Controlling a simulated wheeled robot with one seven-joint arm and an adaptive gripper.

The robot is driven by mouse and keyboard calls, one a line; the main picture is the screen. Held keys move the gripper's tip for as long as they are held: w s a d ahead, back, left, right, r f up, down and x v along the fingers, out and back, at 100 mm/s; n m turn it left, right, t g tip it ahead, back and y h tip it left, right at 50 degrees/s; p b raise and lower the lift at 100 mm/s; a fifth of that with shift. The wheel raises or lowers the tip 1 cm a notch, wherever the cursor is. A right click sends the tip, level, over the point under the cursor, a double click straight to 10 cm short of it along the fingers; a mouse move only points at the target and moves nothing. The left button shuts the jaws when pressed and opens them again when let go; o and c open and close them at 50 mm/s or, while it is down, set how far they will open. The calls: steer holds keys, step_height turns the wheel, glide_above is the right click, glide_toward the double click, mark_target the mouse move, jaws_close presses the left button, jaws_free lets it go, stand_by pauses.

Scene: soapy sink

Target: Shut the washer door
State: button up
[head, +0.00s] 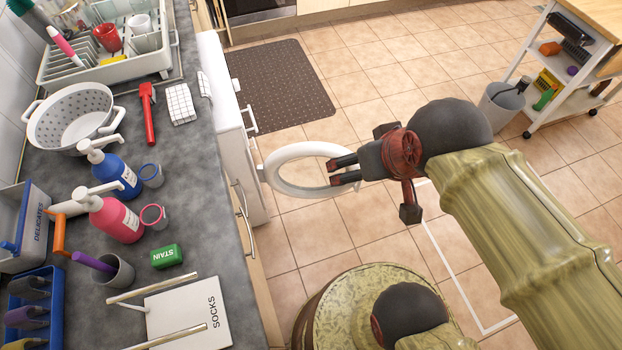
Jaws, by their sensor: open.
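The washer door (283,153) is a white round ring standing open, out from the front of the white washer (222,82) under the counter. Its hinge side is at the left, by the washer front. My gripper (333,172) is at the right side of the ring, coming from the right. Its two dark fingers are apart, with no object seen between them. The fingertips overlap the ring's right part in the picture; I cannot tell whether they touch it. Part of the ring's right rim is hidden behind the gripper.
The grey counter (190,160) runs along the left, with bottles, a colander (75,112), a dish rack and a SOCKS box (195,308). A brown mat (280,85) lies on the tiled floor. A white cart (560,75) and bin stand at upper right. The floor between is clear.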

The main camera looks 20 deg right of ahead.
steer(key=shift+d, duration=0.3)
steer(key=shift+c, duration=0.2)
